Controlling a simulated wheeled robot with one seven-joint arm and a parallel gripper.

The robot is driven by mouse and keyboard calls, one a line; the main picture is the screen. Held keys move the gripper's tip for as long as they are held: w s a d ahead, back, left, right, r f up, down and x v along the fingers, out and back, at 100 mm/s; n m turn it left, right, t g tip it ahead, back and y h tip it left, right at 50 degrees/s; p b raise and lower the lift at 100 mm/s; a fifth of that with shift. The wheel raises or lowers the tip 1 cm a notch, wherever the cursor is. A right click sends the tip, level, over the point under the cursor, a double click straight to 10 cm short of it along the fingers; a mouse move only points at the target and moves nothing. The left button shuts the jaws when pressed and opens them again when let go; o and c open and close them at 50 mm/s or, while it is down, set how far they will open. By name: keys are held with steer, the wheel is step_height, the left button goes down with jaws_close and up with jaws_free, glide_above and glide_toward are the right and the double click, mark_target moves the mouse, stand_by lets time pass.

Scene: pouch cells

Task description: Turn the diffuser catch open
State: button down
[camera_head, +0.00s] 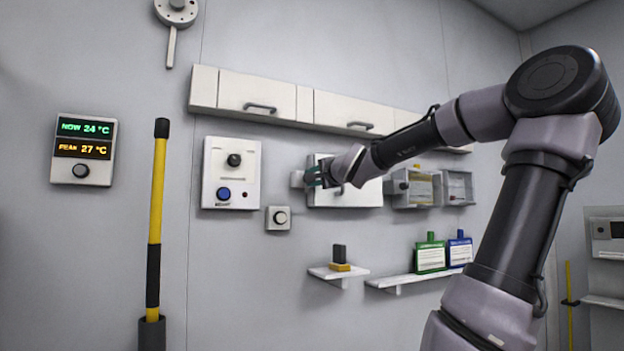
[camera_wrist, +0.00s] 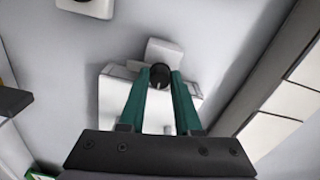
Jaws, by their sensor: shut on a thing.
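The diffuser looks like a white box (camera_head: 362,194) on the wall, partly covered by my gripper and arm in the head view. Its white body (camera_wrist: 111,98) also shows behind the fingers in the wrist view. The catch is a round black knob (camera_wrist: 160,74) in front of a small white block (camera_wrist: 172,50) at the box's edge. My gripper (camera_head: 314,176) has teal fingers, and in the wrist view its fingertips (camera_wrist: 160,78) are shut on the catch from both sides. In the head view the fingers hide the catch.
A white panel (camera_head: 231,190) with a black knob and blue button is to the left, with a small knob box (camera_head: 279,218) below. Cabinets (camera_head: 280,98) run above. Clear-fronted boxes (camera_head: 412,190) are to the right. Shelves (camera_head: 340,273) with bottles (camera_head: 430,255) are below.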

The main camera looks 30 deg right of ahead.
stand_by(0.4)
steer(key=c, duration=0.6)
jaws_free()
steer(key=s, duration=1)
steer(key=shift+s+d, duration=0.2)
steer(key=shift+s, duration=0.2)
